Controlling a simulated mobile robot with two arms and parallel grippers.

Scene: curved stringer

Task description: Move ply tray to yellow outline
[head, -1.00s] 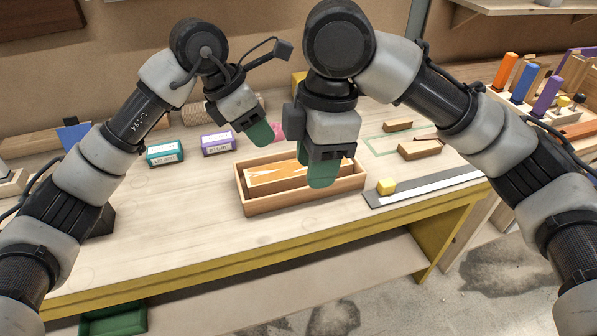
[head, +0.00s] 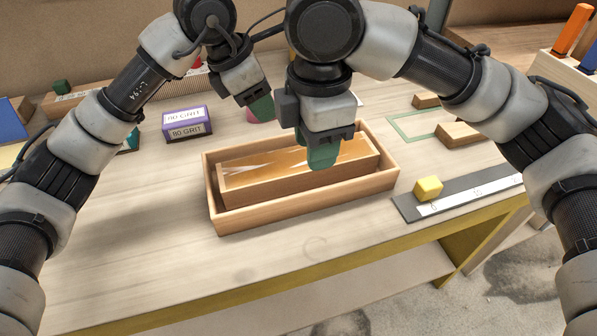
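The ply tray (head: 300,206) is a shallow open wooden box in the middle of the bench. A long wooden piece with an orange and white top (head: 290,168) lies inside it. My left gripper (head: 262,108) has green fingertips and hangs over the area behind the tray's back edge. My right gripper (head: 322,150) overlaps the tray's back wall and inside in the picture; I cannot tell whether it touches. The finger gap of either gripper is not visible. I see no clear yellow outline; a green outline (head: 402,136) is on the bench at right.
A yellow cube (head: 428,188) sits on a grey ruled strip (head: 470,193) right of the tray. A purple 80 GRIT box (head: 187,124) stands at back left. Wooden blocks (head: 460,134) lie near the green outline. The bench in front of the tray is clear.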

